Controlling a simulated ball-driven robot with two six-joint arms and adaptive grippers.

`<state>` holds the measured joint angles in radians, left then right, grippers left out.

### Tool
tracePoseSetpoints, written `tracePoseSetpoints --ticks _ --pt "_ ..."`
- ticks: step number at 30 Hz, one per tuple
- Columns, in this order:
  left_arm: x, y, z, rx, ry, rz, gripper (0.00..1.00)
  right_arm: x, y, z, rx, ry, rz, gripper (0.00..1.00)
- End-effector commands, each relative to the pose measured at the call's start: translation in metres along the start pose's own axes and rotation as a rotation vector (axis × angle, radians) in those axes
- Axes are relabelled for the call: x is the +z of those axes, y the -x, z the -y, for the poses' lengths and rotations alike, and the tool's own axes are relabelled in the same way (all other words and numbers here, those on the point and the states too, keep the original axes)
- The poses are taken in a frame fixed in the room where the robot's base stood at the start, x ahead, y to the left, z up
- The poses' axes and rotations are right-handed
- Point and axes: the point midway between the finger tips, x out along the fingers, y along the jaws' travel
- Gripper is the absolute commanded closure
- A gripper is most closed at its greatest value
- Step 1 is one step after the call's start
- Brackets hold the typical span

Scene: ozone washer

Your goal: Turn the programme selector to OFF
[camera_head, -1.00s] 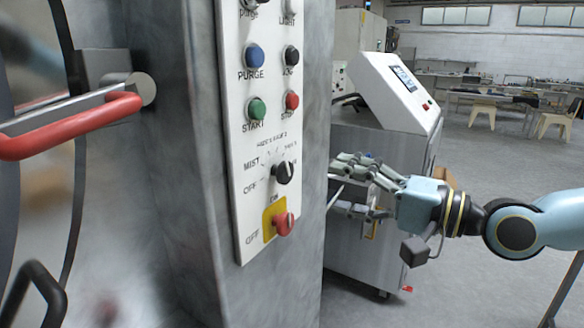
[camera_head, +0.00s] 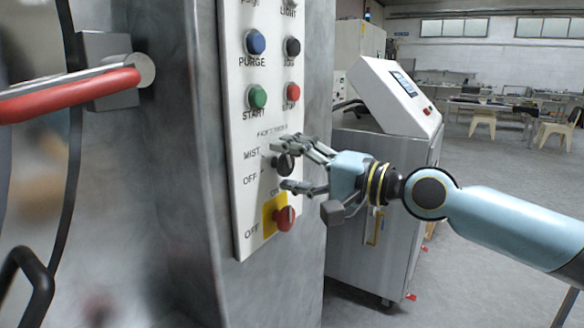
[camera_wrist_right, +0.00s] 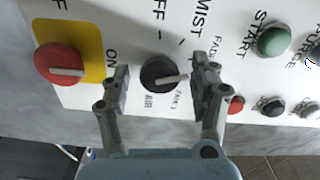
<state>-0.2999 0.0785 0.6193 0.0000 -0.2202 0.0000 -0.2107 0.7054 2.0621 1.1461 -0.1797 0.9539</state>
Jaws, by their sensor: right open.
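The programme selector (camera_head: 284,164) is a black round knob on the white control panel, and it also shows in the wrist view (camera_wrist_right: 157,72). Its pale pointer points right in the wrist view, away from the OFF label (camera_wrist_right: 157,22) at the top. My right gripper (camera_head: 287,171) is open at the panel, one finger above the knob and one below. In the wrist view its fingers (camera_wrist_right: 160,80) stand either side of the knob with gaps. Whether the fingertips reach the knob's depth is hard to tell. My left gripper is not in view.
A red switch on a yellow plate (camera_head: 269,219) sits just below the selector. Green START (camera_head: 257,96) and red STOP (camera_head: 291,93) buttons are above. A red door handle (camera_head: 70,95) is at left. Another machine (camera_head: 385,225) stands behind my right arm.

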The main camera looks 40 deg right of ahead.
Motion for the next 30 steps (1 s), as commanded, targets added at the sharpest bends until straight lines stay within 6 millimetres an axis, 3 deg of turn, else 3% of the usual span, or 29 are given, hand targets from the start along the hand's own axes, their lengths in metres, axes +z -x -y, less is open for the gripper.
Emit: tracePoseSetpoints --ticks 2,15,30 --pt "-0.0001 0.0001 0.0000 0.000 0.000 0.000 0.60 -0.0001 0.0002 -0.0001 0.000 0.000 0.000 0.38" --pt "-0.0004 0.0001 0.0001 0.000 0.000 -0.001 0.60 -0.0001 0.0004 -0.0003 0.001 0.001 0.000 0.94" --pt "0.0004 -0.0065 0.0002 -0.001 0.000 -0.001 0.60 0.0000 0.0005 -0.0017 0.001 0.155 0.000 0.94"
